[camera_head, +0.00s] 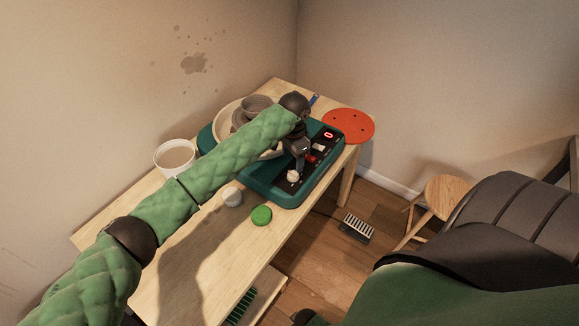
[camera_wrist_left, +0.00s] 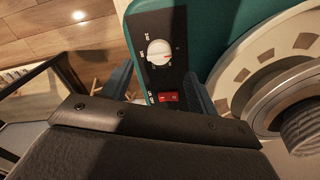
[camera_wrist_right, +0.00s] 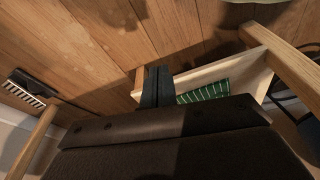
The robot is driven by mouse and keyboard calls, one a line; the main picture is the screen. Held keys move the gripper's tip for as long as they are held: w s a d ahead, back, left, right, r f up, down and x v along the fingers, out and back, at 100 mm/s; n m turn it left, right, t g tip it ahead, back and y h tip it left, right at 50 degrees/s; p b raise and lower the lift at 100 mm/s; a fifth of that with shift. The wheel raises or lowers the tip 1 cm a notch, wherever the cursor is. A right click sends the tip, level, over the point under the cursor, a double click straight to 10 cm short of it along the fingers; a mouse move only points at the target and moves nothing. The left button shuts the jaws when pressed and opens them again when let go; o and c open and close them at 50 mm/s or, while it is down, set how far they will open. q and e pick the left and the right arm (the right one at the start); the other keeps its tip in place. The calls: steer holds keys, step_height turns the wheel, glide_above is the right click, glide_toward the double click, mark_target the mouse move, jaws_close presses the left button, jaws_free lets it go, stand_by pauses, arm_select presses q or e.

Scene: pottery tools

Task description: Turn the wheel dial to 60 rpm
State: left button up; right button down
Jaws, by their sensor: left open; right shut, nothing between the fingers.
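The wheel dial is a white knob (camera_head: 293,176) on the black control panel of the teal pottery wheel (camera_head: 272,190). In the left wrist view the dial (camera_wrist_left: 159,51) has a red pointer mark towards its right side; the printed numbers around it are too small to read surely. My left gripper (camera_head: 297,160) is open above the panel, close to the dial. In its wrist view its fingers (camera_wrist_left: 160,82) stand either side of the panel, with the dial just beyond them; contact is not visible. My right gripper (camera_wrist_right: 155,82) is shut and empty, low over the floor area.
A red rocker switch (camera_wrist_left: 167,97) and a red-lit display (camera_head: 328,134) share the panel. A bowl (camera_head: 257,102) sits on the wheel. A white bucket (camera_head: 175,157), a white ball (camera_head: 232,196), a green sponge (camera_head: 261,215) and an orange disc (camera_head: 348,125) are nearby. A stool (camera_head: 445,195) stands right.

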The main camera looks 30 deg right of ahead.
mark_target(293, 172)
arm_select(q)
steer(key=shift+s+f, duration=0.15)
steer(key=shift+f, duration=0.3)
steer(key=f, duration=0.1)
steer(key=f+p, duration=0.1)
steer(key=f, duration=0.1)
steer(key=f+p, duration=0.1)
steer(key=shift+w+f, duration=0.25)
steer(key=shift+s+f, duration=0.2)
steer(key=shift+f, duration=0.5)
arm_select(e)
steer(key=s+d+f, duration=0.3)
steer(key=s+f, duration=0.1)
steer(key=f, duration=0.1)
steer(key=shift+s+f, duration=0.25)
steer(key=shift+s, duration=0.15)
arm_select(q)
steer(key=shift+w, duration=0.1)
arm_select(e)
steer(key=shift+d, duration=0.1)
arm_select(q)
steer(key=c, duration=0.7)
steer(key=shift+c, duration=1.4)
arm_select(e)
steer(key=shift+s+d, duration=0.1)
